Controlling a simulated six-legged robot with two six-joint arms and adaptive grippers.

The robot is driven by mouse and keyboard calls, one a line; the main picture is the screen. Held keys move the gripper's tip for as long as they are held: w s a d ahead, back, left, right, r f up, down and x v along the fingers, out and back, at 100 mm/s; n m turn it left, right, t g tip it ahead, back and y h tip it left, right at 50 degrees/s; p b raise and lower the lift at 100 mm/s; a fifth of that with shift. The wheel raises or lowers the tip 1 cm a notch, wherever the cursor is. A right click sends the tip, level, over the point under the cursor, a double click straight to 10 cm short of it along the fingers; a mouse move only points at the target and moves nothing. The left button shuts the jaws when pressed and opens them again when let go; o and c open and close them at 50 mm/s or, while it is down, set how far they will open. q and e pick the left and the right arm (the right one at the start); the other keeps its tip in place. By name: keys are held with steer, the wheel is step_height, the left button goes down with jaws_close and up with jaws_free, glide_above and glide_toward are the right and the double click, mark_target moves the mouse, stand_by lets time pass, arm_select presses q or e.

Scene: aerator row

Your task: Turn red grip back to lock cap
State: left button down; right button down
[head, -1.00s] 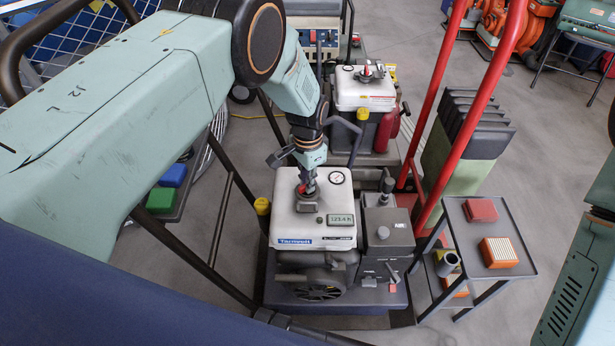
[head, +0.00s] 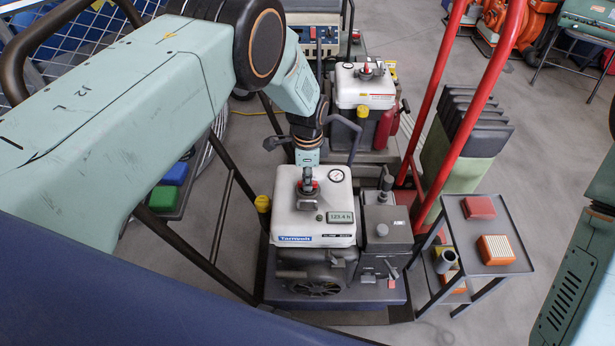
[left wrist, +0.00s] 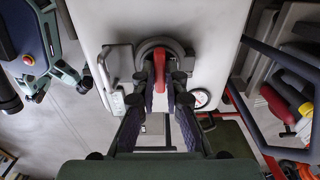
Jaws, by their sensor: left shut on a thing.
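The cap with its red grip (head: 308,187) sits on the white tank top (head: 286,221) of the machine in the head view. In the left wrist view the red grip (left wrist: 159,72) stands up from a round grey collar (left wrist: 146,46). My left gripper (head: 308,178) reaches down onto the grip from above. In the left wrist view its two fingers (left wrist: 162,92) lie on either side of the grip, which it holds. The gripper hides part of the cap in the head view. My right gripper is not in view.
A gauge (head: 336,175) and an hour display (head: 340,217) sit close to the cap. A second similar machine (head: 365,88) stands behind. Red rails (head: 450,110) and a small cart (head: 490,236) with filters stand at the right.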

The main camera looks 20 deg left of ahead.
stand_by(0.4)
arm_select(q)
steer(key=c, duration=1.4)
jaws_free()
step_height(320, 180, up, 12)
